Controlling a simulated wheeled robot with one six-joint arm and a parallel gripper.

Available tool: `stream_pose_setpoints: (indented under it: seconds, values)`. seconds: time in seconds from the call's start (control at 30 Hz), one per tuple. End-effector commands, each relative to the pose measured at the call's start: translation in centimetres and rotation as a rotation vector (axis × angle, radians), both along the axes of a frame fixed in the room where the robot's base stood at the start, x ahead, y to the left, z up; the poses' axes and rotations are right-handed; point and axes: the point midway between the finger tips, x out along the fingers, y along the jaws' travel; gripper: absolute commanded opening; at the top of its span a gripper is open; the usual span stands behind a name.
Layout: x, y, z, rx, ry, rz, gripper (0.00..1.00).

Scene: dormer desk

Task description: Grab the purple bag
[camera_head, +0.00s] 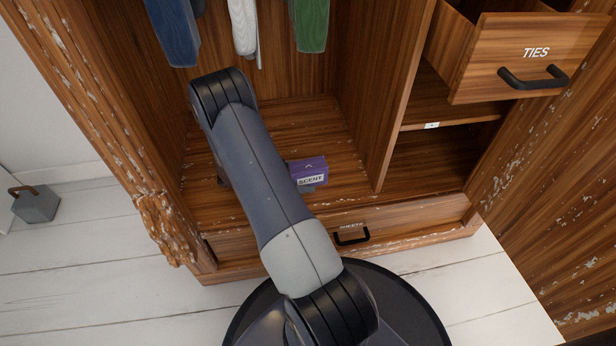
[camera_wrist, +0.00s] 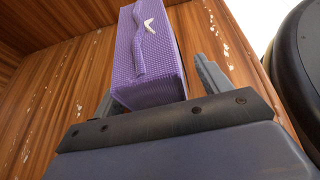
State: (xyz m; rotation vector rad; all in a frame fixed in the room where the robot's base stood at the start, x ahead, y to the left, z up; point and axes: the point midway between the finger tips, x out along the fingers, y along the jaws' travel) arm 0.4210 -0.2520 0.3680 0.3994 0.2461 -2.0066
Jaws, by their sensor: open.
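In the wrist view the purple bag (camera_wrist: 151,62) shows a woven surface, a purple handle strip and a white mark. My gripper (camera_wrist: 155,85) is open, with one grey finger on each side of the bag's near end. A small gap shows at the right finger; I cannot tell whether the left finger touches the bag.
The wardrobe (camera_head: 350,90) has side walls around the bag and hanging clothes (camera_head: 312,25) above. An open drawer marked TIES (camera_head: 530,55) juts out at upper right. A closed lower drawer (camera_head: 410,220) lies below the bag. A grey block (camera_head: 36,205) sits on the floor at left.

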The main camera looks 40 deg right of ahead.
Motion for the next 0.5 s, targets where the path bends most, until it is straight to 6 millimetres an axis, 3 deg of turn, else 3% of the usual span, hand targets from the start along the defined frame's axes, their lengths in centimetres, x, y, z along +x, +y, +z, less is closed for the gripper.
stream_pose_setpoints:
  seconds: [0.3,0.5]
  values:
    - [-0.29,-0.62,-0.18,-0.001,-0.001,0.001,0.73]
    - [-0.29,-0.59,-0.19,-0.001,-0.001,0.001,0.56]
